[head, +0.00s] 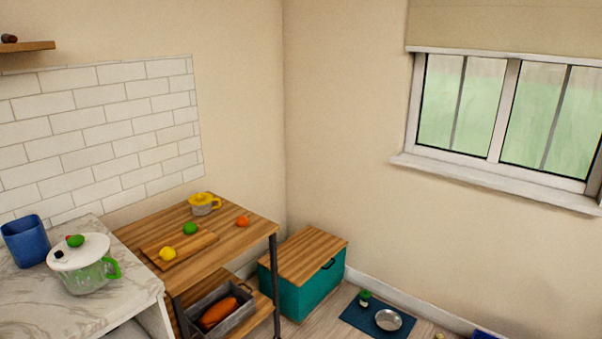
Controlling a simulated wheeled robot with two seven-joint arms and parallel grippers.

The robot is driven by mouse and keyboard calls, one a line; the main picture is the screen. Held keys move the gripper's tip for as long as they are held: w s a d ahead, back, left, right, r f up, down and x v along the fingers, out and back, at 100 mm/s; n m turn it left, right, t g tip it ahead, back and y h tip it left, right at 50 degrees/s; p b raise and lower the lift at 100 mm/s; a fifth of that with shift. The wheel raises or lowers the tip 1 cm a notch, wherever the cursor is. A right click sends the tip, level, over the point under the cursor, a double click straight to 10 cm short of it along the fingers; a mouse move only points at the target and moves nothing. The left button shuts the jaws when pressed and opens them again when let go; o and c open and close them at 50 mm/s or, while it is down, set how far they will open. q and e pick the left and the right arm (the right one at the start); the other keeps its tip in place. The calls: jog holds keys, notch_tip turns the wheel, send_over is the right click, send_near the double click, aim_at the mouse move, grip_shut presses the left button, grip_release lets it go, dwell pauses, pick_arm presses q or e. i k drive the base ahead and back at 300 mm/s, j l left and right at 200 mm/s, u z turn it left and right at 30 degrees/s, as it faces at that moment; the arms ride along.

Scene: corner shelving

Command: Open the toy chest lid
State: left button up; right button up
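The toy chest (308,295) is a teal box standing on the floor in the room corner. Its wooden lid (304,254) lies flat and closed on top. A dark handle (328,265) sits at the lid's right front edge. The left part of the chest is partly hidden behind the wooden cart's post. Neither of my grippers shows in the head view.
A wooden cart (240,236) with a cutting board and fruit stands left of the chest. A marble counter (110,295) is at the left. A dark blue mat (363,318) with a metal bowl (388,320) lies on the floor right of the chest.

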aim_at(300, 257)
jog(key=i+l+u, duration=0.35)
jog(key=i+l, duration=0.85)
jog(key=l, duration=0.45)
jog(key=i+l+u, duration=0.1)
jog(key=l, duration=0.4)
jog(key=i+l, duration=0.1)
jog(key=l, duration=0.45)
jog(key=l+u, duration=0.1)
jog(key=l, duration=0.45)
jog(key=i, duration=0.05)
